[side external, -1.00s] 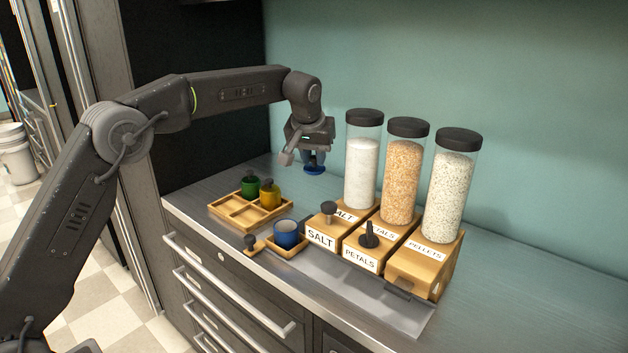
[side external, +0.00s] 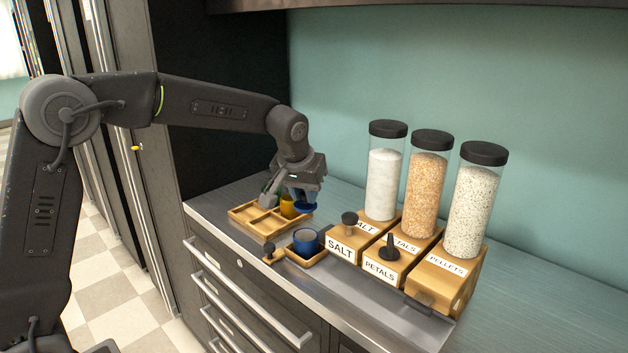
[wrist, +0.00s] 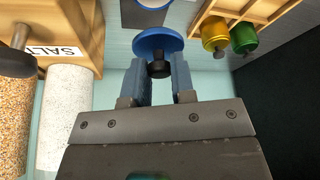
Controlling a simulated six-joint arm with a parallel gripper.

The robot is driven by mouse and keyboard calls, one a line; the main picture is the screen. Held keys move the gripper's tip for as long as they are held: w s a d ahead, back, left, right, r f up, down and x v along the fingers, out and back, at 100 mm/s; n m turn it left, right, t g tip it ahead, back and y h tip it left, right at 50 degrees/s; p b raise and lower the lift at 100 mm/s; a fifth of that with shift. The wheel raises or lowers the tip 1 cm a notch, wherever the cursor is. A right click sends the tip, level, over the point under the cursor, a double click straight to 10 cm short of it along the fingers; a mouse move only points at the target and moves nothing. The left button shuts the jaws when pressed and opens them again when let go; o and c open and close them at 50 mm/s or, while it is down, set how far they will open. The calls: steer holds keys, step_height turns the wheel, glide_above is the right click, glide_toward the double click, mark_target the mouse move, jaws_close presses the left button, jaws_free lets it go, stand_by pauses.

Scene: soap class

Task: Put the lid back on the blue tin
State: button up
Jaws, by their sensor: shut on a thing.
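My gripper (side external: 301,197) is shut on the blue lid (side external: 307,208) and holds it in the air, above and a little behind the blue tin (side external: 305,242). In the wrist view the lid (wrist: 158,41) is a round blue disc with a black knob between my gripper's blue fingertips (wrist: 160,72). The blue tin stands open in a small wooden tray (side external: 318,259) near the counter's front edge. In the wrist view only a blue-edged part of what looks like the tin (wrist: 150,4) shows, cut off at the top.
A divided wooden tray (side external: 268,236) lies left of the tin, with a yellow jar (side external: 288,206) and a green jar (wrist: 243,38) in it. Wooden SALT and PETALS (side external: 378,267) dispensers with tall clear cylinders stand close on the right. The far-right counter is bare.

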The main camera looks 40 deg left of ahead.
mark_target(303, 212)
steer(key=shift+f, duration=3.2)
steer(key=shift+f, duration=0.15)
steer(key=o, duration=1.5)
steer(key=shift+c, duration=0.2)
steer(key=shift+r, duration=3.5)
jaws_close()
